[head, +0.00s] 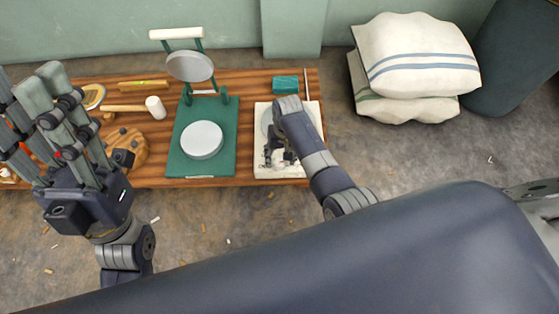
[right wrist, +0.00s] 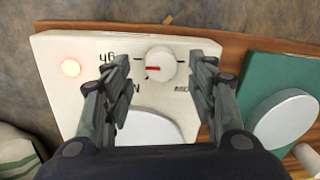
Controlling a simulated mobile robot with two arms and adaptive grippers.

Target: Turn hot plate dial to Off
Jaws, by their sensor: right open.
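The cream hot plate (head: 262,163) stands on the wooden board, partly covered by my right arm in the head view. In the right wrist view its panel (right wrist: 50,50) carries a round white dial (right wrist: 163,56) with a red mark pointing left in the picture. Upside-down lettering around the dial is partly hidden by the fingers. A glowing orange-red lamp (right wrist: 71,67) is on the panel. My right gripper (right wrist: 160,64) is open, with its fingers on either side of the dial; contact cannot be told. My left gripper (head: 26,76) is open and empty over the board's left end.
A green press (head: 228,150) with round pale plates stands beside the hot plate. A teal block (head: 285,84) lies behind it. A mallet (head: 155,107) and other tools lie left. White sacks (head: 420,60) are at the back right. Floor in front is mostly clear.

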